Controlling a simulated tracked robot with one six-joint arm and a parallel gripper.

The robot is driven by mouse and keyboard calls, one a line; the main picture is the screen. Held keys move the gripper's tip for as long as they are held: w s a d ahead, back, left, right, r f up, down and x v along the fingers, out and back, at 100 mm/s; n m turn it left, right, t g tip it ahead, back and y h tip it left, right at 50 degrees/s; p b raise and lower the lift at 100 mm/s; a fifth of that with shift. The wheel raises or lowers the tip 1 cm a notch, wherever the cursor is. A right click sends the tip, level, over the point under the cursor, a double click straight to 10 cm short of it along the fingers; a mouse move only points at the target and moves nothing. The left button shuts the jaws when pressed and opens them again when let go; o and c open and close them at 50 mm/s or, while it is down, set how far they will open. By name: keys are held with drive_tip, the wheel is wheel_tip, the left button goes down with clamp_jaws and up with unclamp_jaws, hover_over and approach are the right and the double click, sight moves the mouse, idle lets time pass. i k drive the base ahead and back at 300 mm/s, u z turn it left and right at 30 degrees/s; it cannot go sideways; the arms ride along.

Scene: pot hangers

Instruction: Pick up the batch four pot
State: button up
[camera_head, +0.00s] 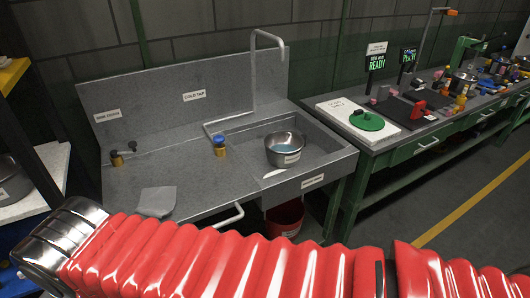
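A steel pot (284,152) with a small white label stands in the sink basin at the right of the grey sink unit. Its label is too small to read, so I cannot tell whether it is the batch four pot. There seems to be some bluish water inside it. Another metal pot (12,183), partly cut off, sits at the far left edge on a white shelf. A further metal pot (461,83) is on the far right bench. My red ribbed arm crosses the bottom of the view; my gripper is not in view.
A red bucket (285,217) is under the sink. A green workbench (425,145) to the right is cluttered. The floor with a yellow line (470,205) is clear.

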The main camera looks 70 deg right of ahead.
sight(283, 148)
drive_tip(key=u, duration=1.2)
drive_tip(key=k, duration=2.4)
drive_tip(key=z, duration=1.05)
